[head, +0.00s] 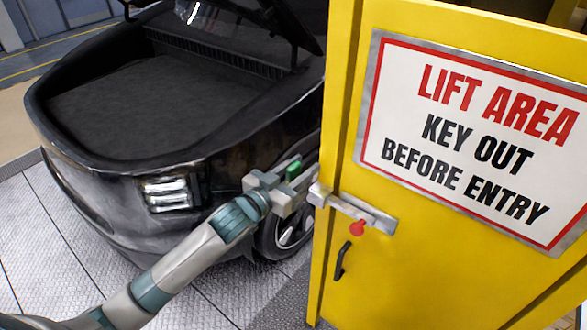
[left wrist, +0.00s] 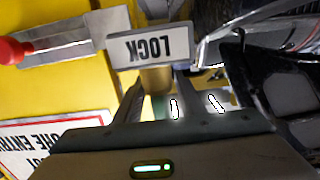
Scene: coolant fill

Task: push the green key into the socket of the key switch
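The green key (head: 293,170) shows at my left gripper (head: 290,188) in the head view, left of the yellow door's edge. The gripper appears shut on it. In the left wrist view a dull green patch of the key (left wrist: 159,105) shows between the fingers, and the rest is hidden. A grey metal block (head: 319,195) with a bar sits at the door's edge, just right of the fingers. In the left wrist view its plate (left wrist: 154,50) reads LOCK upside down, beyond the fingertips. I cannot make out the socket. My right gripper is not in view.
The yellow door (head: 400,270) fills the right side, with a sign (head: 470,140), a red knob (head: 357,228) and a black handle (head: 342,260). A dark car (head: 110,180) with its lid raised stands behind my left arm. Metal floor plates lie below.

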